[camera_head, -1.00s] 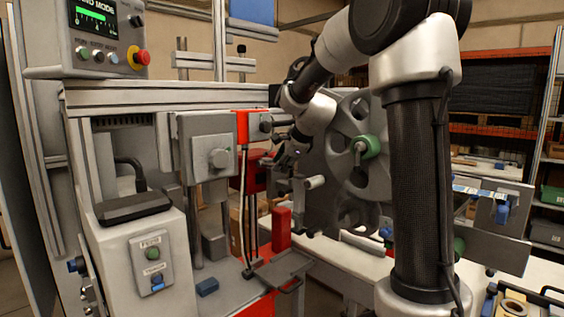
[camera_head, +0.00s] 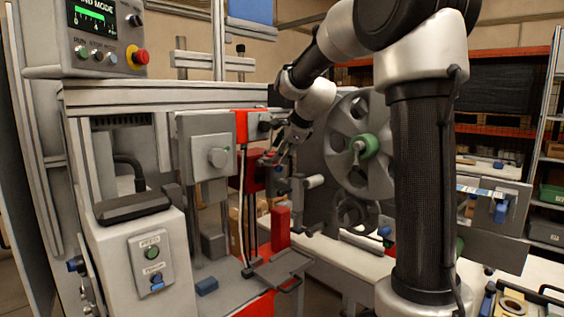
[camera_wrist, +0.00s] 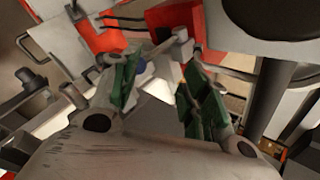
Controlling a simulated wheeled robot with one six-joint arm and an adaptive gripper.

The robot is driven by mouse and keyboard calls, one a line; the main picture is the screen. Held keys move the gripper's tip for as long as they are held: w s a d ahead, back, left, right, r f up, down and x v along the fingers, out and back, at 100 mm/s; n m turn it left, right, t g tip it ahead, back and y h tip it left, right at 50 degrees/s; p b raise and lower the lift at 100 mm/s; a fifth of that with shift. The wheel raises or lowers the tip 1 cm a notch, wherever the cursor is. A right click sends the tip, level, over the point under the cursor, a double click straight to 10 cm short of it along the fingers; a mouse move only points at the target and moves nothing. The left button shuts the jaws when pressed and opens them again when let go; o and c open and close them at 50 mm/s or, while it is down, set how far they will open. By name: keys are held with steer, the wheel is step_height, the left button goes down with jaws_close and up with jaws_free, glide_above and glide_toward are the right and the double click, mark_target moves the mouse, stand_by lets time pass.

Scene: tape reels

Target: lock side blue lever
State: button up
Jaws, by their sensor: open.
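My gripper (camera_head: 276,158) is in front of the red-and-grey press unit, left of the large grey reel. In the wrist view my gripper (camera_wrist: 160,78) is open, with green-padded fingers spread and nothing held. A small blue part (camera_wrist: 142,70) shows just behind the left finger, mostly hidden, so I cannot tell whether it is the side lever. A grey rod with a round end (camera_wrist: 178,36) lies beyond the fingertips. Another blue lever (camera_head: 500,211) is on the grey plate at the far right, well away from my gripper.
The grey reel (camera_head: 358,140) with its green hub stands close right of my gripper. The control box (camera_head: 152,262) is at the left. A white bench surface (camera_head: 350,262) lies lower right.

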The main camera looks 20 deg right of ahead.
step_height(320, 180, up, 6)
stand_by(0.5)
steer(key=s+f+n+g, duration=0.1)
steer(key=s+f+n, duration=0.3)
steer(key=s+n, duration=0.3)
steer(key=s+f+n+g+h, duration=0.1)
steer(key=s+f+n, duration=0.4)
steer(key=s, duration=1.3)
steer(key=s+f+n+g, duration=0.2)
steer(key=s+f+n, duration=0.3)
steer(key=s+n, duration=0.4)
steer(key=s, duration=0.4)
steer(key=shift+s+a+f, duration=0.15)
steer(key=shift+a+f, duration=0.05)
steer(key=shift+a, duration=0.05)
